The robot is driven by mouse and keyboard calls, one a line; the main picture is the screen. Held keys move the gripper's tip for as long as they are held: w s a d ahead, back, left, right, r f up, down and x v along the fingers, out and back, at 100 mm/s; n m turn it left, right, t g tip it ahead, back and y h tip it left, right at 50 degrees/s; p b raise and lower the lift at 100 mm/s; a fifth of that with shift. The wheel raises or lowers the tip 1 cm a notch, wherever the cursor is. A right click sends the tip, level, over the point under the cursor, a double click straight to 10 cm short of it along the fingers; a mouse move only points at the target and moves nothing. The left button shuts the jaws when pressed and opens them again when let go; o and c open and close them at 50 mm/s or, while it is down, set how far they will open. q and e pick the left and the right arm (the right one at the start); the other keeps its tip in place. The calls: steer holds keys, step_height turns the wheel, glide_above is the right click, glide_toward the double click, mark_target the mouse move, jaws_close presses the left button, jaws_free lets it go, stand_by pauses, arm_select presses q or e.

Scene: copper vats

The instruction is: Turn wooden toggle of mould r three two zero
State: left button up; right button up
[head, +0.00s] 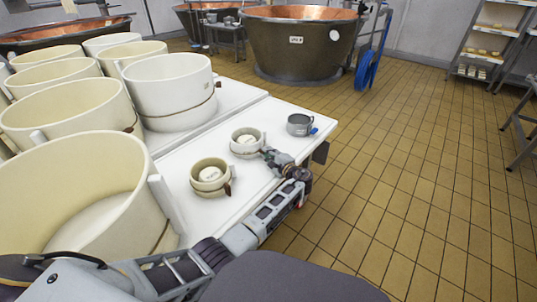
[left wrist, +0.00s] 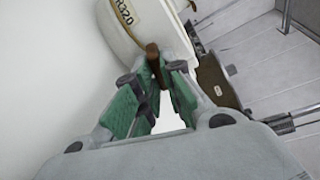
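The small cream mould marked R320 (left wrist: 150,18) is at the top of the left wrist view. In the head view it is the small mould (head: 240,148) at my left gripper. Its brown wooden toggle (left wrist: 153,58) sticks out between the fingertips. My left gripper (left wrist: 160,72) has its green-padded fingers drawn together at the tips, with the toggle between them. In the head view this gripper (head: 270,154) reaches the mould's right side, and the toggle cannot be made out there. My right gripper is not in view.
A second small mould (head: 198,183) with a brown toggle stands nearer on the white table (head: 250,187). A grey metal pot (head: 299,123) stands beyond the gripper. Large cream moulds (head: 115,165) crowd the left. Copper vats (head: 300,60) stand behind; the tiled floor at right is clear.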

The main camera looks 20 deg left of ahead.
arm_select(q)
steer(key=o, duration=0.4)
steer(key=shift+r, duration=4.95)
